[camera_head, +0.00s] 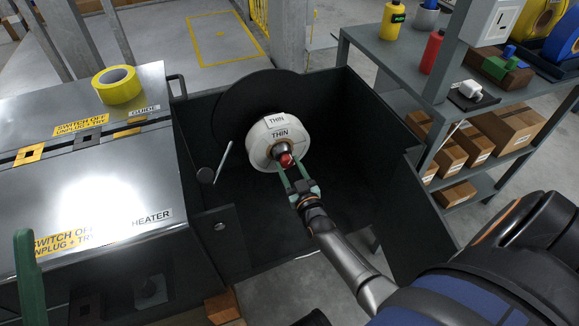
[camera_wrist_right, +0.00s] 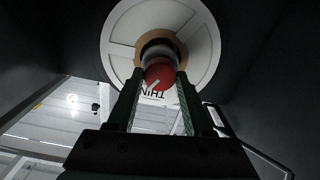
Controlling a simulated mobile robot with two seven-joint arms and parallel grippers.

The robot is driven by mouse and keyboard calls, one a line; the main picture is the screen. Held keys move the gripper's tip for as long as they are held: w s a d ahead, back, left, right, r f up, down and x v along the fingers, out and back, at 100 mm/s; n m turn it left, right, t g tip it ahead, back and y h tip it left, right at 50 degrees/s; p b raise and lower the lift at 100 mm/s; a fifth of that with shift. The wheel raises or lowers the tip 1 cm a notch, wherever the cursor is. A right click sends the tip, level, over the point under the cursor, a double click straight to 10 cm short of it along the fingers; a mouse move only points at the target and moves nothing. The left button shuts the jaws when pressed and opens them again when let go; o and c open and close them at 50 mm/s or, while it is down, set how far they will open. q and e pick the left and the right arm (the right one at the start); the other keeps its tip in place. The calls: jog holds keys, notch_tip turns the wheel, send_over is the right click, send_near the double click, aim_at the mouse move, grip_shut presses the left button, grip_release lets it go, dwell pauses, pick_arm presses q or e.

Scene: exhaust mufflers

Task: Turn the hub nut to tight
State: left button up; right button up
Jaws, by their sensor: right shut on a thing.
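The red hub nut (camera_head: 286,160) sits at the centre of a white spool marked THIN (camera_head: 262,146), on a shaft inside a dark open bin. My right gripper (camera_head: 296,178) reaches in from the lower right, and its two green fingers are shut on the nut. In the right wrist view the red nut (camera_wrist_right: 160,74) lies between the fingertips (camera_wrist_right: 160,84), with a white line on its face. The white spool (camera_wrist_right: 120,30) and a brown core are behind it. A green piece at the lower left edge looks like a finger of my left gripper (camera_head: 27,270); the rest is cut off.
Dark bin walls (camera_head: 390,140) stand close around the spool and my right gripper. A thin light rod (camera_head: 224,160) stands left of the spool. A metal machine top (camera_head: 110,190) with yellow tape (camera_head: 116,85) is at left. Shelves with boxes (camera_head: 490,135) are at right.

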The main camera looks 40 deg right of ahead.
grip_shut()
jog(key=shift+m, duration=0.3)
jog(key=m, duration=0.4)
jog(key=shift+m, duration=0.3)
jog(key=m, duration=0.3)
jog(key=shift+m, duration=1.7)
jog(key=o, duration=0.8)
grip_release()
